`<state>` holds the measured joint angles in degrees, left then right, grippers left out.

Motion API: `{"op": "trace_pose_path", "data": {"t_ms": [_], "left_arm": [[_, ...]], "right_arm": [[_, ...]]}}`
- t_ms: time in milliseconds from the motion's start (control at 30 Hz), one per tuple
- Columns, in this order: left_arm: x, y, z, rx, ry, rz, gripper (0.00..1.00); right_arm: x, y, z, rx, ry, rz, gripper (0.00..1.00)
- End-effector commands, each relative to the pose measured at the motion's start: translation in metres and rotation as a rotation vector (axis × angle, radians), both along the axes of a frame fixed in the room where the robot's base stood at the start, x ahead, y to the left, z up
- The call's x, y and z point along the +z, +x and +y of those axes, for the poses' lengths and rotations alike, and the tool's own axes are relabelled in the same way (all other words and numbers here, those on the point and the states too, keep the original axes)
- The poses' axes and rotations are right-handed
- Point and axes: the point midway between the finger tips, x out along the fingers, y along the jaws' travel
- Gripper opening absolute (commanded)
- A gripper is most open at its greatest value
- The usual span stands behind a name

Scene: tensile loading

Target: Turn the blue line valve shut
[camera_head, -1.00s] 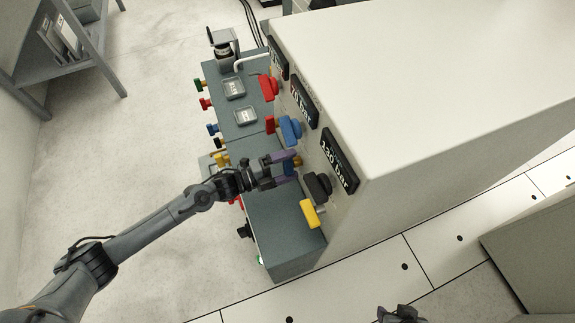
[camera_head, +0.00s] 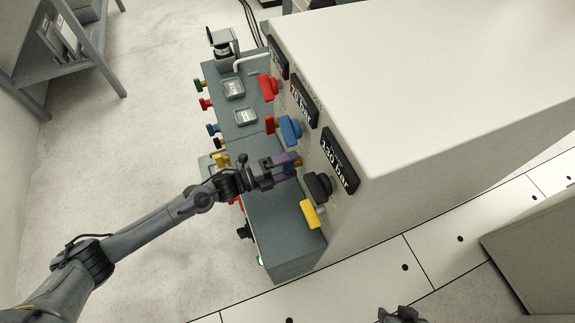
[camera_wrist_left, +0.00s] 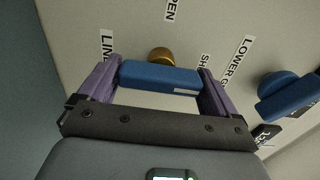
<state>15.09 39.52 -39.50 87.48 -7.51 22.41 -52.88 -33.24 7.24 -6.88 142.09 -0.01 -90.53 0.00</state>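The blue line valve handle (camera_wrist_left: 160,76) is a flat bar on a brass stem (camera_wrist_left: 160,54) on the pale panel. In the left wrist view it lies crosswise, spanning the gap between my purple fingertips. My left gripper (camera_head: 287,166) is at the panel's side face; in the left wrist view its fingers (camera_wrist_left: 160,85) meet the bar's two ends and look shut on it. The panel lettering includes "OPEN" (camera_wrist_left: 170,8) and a partly hidden "SH" label (camera_wrist_left: 203,63). In the head view the fingers mostly hide the handle. My right gripper (camera_head: 400,314) shows only partly at the bottom edge.
A larger blue knob (camera_head: 290,129), a red knob (camera_head: 268,87), a black knob (camera_head: 318,186) and a yellow handle (camera_head: 311,214) stick out close by. Pressure displays (camera_head: 340,160) sit on the cabinet (camera_head: 430,80). A grey bench unit (camera_head: 285,235) lies below the arm.

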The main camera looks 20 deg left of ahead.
Motion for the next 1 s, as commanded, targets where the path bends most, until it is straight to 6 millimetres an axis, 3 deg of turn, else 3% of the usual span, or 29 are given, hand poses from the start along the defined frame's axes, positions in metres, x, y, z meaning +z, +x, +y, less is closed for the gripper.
{"op": "trace_pose_path", "data": {"t_ms": [433, 1000], "left_arm": [[0.0, -0.007, 0.008, 0.0, 0.001, 0.003, 1.0], [0.001, -0.064, 0.072, 0.001, 0.001, 0.002, 1.0]], "right_arm": [[0.004, 0.0, 0.002, -0.004, 0.007, 0.0, 0.43], [0.029, 0.0, 0.002, -0.005, 0.009, 0.0, 0.43]]}}
